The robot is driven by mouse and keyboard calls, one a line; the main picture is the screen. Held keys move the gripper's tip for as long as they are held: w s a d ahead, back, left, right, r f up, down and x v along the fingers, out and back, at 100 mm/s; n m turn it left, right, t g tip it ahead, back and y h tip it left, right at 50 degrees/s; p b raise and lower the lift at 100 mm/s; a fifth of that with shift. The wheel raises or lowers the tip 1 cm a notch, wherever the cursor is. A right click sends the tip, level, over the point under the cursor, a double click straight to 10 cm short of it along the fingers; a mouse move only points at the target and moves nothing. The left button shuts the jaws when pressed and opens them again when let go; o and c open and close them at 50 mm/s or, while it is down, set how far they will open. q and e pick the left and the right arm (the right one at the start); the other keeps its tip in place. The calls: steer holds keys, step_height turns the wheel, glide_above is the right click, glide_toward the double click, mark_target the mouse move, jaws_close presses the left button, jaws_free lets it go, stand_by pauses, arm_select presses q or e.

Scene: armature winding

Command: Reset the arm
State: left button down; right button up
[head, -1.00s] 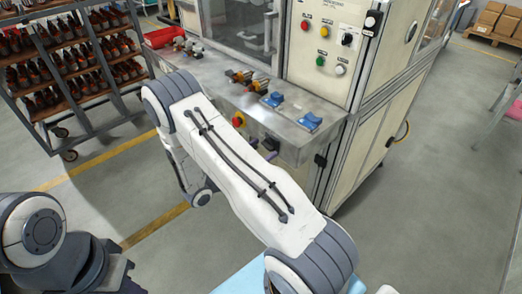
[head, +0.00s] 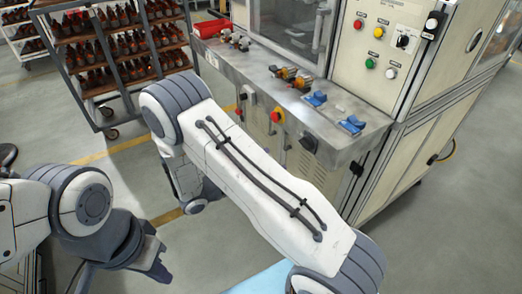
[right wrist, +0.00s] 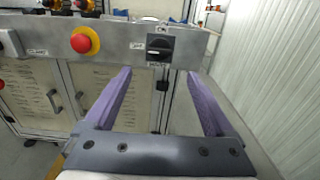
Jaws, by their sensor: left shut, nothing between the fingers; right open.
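My right arm (head: 265,190) crosses the middle of the head view, and its gripper is hidden behind it there. In the right wrist view my right gripper (right wrist: 160,78) is open and empty, its two purple fingers pointing at the front panel of the machine's bench (right wrist: 220,42). A black rotary switch (right wrist: 159,47) shows between the fingers, beyond their tips, and a red emergency button (right wrist: 85,41) is left of it. My left gripper (head: 159,259) is shut and empty at the lower left of the head view, over the floor and apart from the bench.
The bench (head: 340,150) carries motor-like armatures (head: 292,77) and two blue holders (head: 352,125). The control cabinet (head: 385,45) stands behind it. Open floor lies at the right and between rack and bench.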

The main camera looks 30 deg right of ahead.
steer(key=s+a+r+m+y, duration=0.3)
steer(key=s+a+m+y, duration=0.1)
steer(key=s+a+y, duration=0.2)
steer(key=s+a+r+m+y, duration=0.3)
steer(key=s+a+y, duration=0.3)
steer(key=a, duration=0.3)
steer(key=s+a+r+m+g+y, duration=0.1)
steer(key=s+a+r+m+y, duration=0.2)
steer(key=s+a+y, duration=0.4)
steer(key=shift+s+a+m, duration=0.2)
steer(key=shift+s+m, duration=0.5)
steer(key=shift+m, duration=0.2)
